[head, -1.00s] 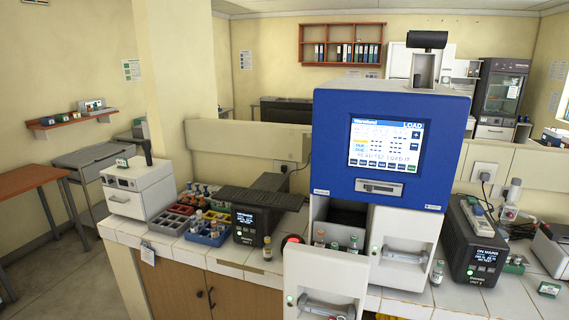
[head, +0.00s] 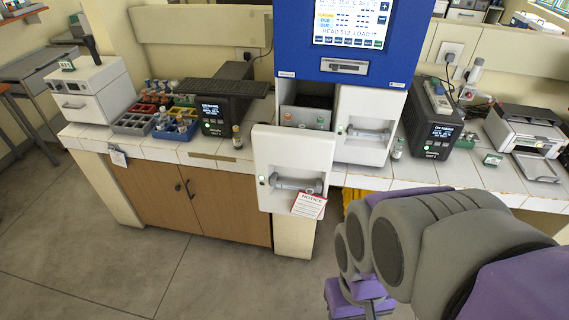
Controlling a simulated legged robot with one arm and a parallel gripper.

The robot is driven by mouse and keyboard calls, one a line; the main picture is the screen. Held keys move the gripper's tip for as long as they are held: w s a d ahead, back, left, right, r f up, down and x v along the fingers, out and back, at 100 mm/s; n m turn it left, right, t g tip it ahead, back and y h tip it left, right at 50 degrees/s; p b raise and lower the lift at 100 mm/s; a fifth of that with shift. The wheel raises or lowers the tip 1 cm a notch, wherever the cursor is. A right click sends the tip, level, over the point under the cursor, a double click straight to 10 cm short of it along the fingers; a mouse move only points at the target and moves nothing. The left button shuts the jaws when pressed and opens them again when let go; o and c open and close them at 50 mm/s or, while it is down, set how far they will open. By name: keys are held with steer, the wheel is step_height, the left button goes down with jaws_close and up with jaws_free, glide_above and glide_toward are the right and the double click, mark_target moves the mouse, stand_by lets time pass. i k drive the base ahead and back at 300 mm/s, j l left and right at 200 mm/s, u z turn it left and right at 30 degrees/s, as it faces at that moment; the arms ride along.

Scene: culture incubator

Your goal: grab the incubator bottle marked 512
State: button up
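The blue and white incubator (head: 342,68) stands on the bench, its left drawer (head: 290,155) pulled out. I cannot read 512 on any bottle. My grey and purple arm fills the lower right, in front of the bench; my gripper's fingertips are not visible.
A notice sheet (head: 309,205) hangs at the open drawer's front. Dark display units (head: 222,115) (head: 436,136) flank the incubator. Colored racks (head: 135,122) stand at the left. The floor (head: 120,260) before the cabinet is clear.

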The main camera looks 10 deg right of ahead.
mark_target(159, 123)
steer(key=i+j+u, duration=0.15)
steer(key=i+j, duration=0.3)
steer(key=i+j+u, duration=0.15)
steer(key=i+j, duration=0.2)
steer(key=i, duration=0.15)
steer(key=i+j+u, duration=0.15)
steer(key=i+j, duration=0.2)
steer(key=i, duration=0.2)
steer(key=i+j+u, duration=0.15)
steer(key=i, duration=0.35)
steer(key=j, duration=0.1)
